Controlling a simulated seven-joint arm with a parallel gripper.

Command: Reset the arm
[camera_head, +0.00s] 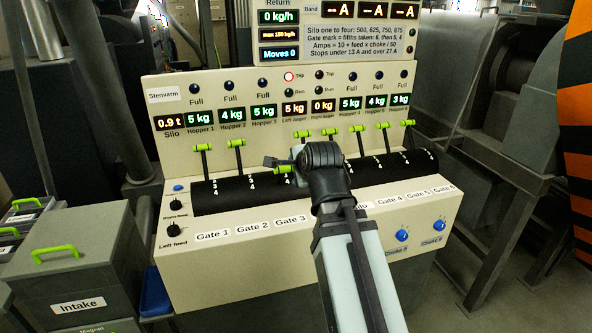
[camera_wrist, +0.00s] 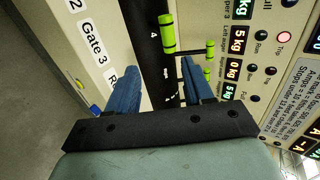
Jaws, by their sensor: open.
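My gripper (camera_wrist: 161,63) is open, with its two blue fingers apart and nothing held between them in the wrist view. In the head view my gripper (camera_head: 277,162) is over the middle of the console, by the Gate 3 lever. That lever's green handle (camera_head: 283,169) sits lower and nearer the front than the others. A green handle (camera_wrist: 167,33) shows just beyond the gap between the fingers in the wrist view; I cannot tell that it touches them. My arm reaches in from the lower right and hides part of the gate labels.
More green-handled levers stand upright along the black slotted drum, such as Gate 1's (camera_head: 203,148) and the far right one (camera_head: 407,123). Blue choke knobs (camera_head: 402,236) are on the right front. A red Trip lamp (camera_head: 289,76) is lit. An Intake box (camera_head: 72,262) stands left.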

